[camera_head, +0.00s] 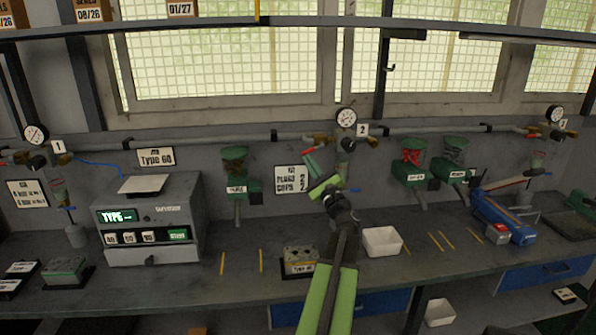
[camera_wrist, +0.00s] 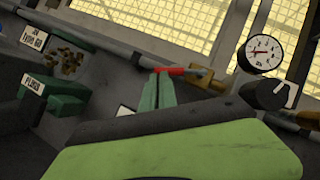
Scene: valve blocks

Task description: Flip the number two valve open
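The number two valve has a red handle (camera_head: 309,151) at the brass fitting (camera_head: 321,140) on the wall pipe, left of the "2" label (camera_head: 362,130). In the wrist view the red handle (camera_wrist: 170,71) lies near the brass fitting (camera_wrist: 208,82). My gripper (camera_head: 310,175) is just below the handle, its green fingers spread apart with nothing seen between them. One fingertip overlaps the handle's lower edge in both views; whether it touches cannot be told. The other finger fills the lower part of the wrist view.
A pressure gauge (camera_head: 346,117) and a dark knob (camera_wrist: 272,95) are right of the valve. A green dispenser (camera_head: 236,170) hangs to the left. On the bench stand a grey machine (camera_head: 155,220), a white bin (camera_head: 382,242) and a blue tool (camera_head: 500,215).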

